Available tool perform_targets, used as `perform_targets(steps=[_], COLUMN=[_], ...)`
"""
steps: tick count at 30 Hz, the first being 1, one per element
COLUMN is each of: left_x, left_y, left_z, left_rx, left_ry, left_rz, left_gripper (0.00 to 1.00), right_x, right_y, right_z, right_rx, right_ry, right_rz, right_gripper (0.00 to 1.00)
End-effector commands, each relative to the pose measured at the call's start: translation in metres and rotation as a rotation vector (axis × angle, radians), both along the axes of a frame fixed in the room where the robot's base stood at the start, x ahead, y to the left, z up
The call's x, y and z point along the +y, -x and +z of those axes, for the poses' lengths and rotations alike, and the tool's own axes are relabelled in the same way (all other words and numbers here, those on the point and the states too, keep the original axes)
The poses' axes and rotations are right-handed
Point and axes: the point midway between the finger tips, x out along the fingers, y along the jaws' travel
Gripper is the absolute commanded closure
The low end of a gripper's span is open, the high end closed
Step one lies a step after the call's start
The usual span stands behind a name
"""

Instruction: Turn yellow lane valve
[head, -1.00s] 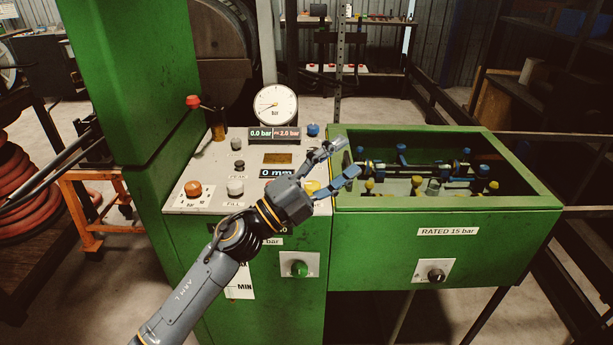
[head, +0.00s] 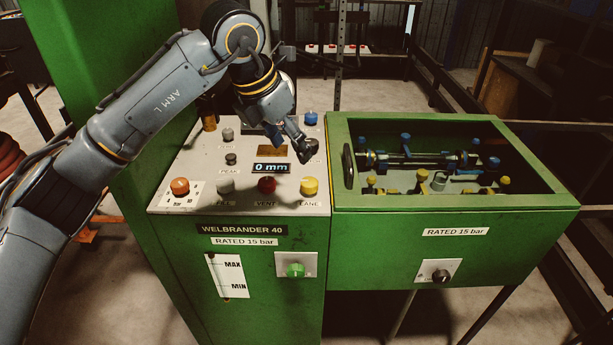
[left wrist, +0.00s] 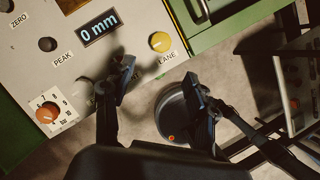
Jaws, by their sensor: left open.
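The yellow lane valve (head: 309,187) is a round knob at the front right corner of the sloped control panel, with a LANE label below it. It also shows in the left wrist view (left wrist: 160,41), beyond the fingertips and clear of both. My left gripper (head: 304,148) hangs above the panel, behind the yellow knob in the head view, pointing down. In the left wrist view my left gripper (left wrist: 160,82) is open and empty, its two fingers well apart. Nothing touches the knob. My right gripper is out of view.
A red knob (head: 267,185) sits left of the yellow one, below the 0 mm display (head: 271,168). An orange knob (head: 180,187) is at the front left, a blue knob (head: 311,118) at the back right. The green open box (head: 450,205) adjoins the panel's right side.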

Motion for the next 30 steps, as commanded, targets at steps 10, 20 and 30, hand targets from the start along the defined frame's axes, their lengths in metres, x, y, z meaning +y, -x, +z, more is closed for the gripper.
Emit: perform_targets(steps=[10, 20, 30], left_x=[-0.022, -0.033, -0.033], left_y=[-0.019, -0.030, -0.031], left_z=[-0.069, -0.106, -0.110], left_rx=[0.006, 0.001, 0.000], left_ry=[0.003, 0.004, 0.004], left_rz=[-0.004, -0.004, -0.004], left_gripper=[0.43, 0.43, 0.43], right_x=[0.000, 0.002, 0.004], right_y=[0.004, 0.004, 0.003], right_z=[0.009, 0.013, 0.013], right_rx=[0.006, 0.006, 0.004], right_ry=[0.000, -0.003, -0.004], right_rz=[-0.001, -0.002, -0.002], right_gripper=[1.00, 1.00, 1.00])
